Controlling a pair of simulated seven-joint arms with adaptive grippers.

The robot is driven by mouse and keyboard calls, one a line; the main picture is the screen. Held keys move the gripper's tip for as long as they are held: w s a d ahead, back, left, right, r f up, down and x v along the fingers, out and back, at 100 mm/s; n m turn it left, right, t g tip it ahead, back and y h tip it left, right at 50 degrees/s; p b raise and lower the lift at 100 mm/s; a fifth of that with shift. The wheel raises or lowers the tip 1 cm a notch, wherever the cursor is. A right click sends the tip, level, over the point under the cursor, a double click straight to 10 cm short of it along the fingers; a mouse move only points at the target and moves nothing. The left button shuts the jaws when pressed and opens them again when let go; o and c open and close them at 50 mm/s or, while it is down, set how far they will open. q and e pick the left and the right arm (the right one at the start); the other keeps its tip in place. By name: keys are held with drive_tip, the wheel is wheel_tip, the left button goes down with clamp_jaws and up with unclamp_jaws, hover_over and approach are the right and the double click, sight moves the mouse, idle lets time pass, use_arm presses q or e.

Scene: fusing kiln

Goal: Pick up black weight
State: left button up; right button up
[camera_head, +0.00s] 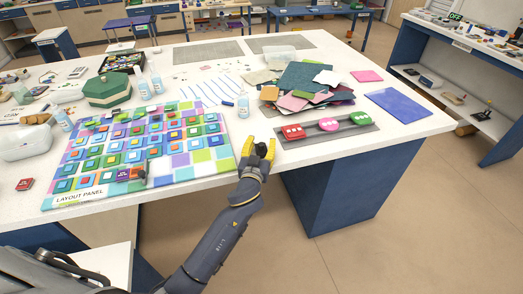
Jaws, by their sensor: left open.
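My left gripper (259,151), with yellow fingertips, is open and empty at the table's front edge, just right of the layout panel. A small dark object (141,174), possibly the black weight, sits near the front right part of the layout panel (62,203), beside an orange-and-purple piece (123,174). It is left of my gripper and apart from it. It is too small to tell its shape. My right gripper is not in view.
Red (293,131), pink (328,124) and green (359,117) pieces lie on a grey strip right of my gripper. A pile of coloured sheets (307,82) lies behind. A small bottle (243,106) stands beyond my gripper. A green box (107,90) stands behind the panel.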

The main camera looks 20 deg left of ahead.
use_arm(q)
drive_tip(key=shift+f, duration=0.1)
clamp_jaws()
idle(0.4)
